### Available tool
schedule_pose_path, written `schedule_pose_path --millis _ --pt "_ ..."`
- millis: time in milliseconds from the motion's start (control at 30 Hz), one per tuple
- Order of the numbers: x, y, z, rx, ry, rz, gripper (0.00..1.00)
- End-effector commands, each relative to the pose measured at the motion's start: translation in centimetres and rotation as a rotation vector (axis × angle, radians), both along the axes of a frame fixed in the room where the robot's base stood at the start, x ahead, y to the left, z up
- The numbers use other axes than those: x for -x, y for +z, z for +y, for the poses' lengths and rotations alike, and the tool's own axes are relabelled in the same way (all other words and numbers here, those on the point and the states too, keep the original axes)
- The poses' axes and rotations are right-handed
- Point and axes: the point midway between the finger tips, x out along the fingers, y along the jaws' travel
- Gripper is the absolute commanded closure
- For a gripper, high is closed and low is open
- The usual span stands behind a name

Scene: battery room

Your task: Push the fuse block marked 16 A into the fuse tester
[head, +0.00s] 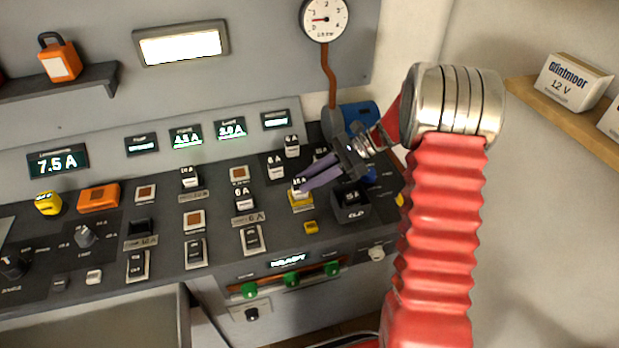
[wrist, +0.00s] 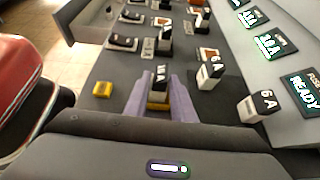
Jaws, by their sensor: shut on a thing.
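My gripper (head: 318,180) is shut on a fuse block (head: 299,184), with one purple finger on each side of it. The block also shows between the fingers in the wrist view (wrist: 161,74). Its label looks like 16 A but is small and partly blurred. The block stands upright over a yellow-rimmed socket (head: 301,203), which looks like the fuse tester's; the yellow also shows at the block's foot in the wrist view (wrist: 158,106). I cannot tell how deep the block sits. A display reading FUSE and READY (wrist: 303,88) is on the sloped panel.
A dark bin marked OLD (head: 352,213) with a block in it stands right of the socket. Blocks marked 6 A (head: 276,168) stand nearby. A small yellow piece (head: 311,227) lies in front of the socket. Several more sockets and switches fill the panel to the left.

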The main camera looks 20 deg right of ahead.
Motion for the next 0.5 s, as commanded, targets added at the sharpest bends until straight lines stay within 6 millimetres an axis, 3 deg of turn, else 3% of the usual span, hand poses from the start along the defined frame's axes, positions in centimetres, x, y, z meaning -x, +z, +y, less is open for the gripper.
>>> schedule_pose_path --millis 333,367,500 --pt "0.0 -0.47 0.0 0.0 0.0 0.0 1.0" --pt "-0.01 -0.48 0.01 0.0 0.0 0.0 0.77" --pt "0.0 -0.47 0.0 0.0 0.0 0.0 0.69"
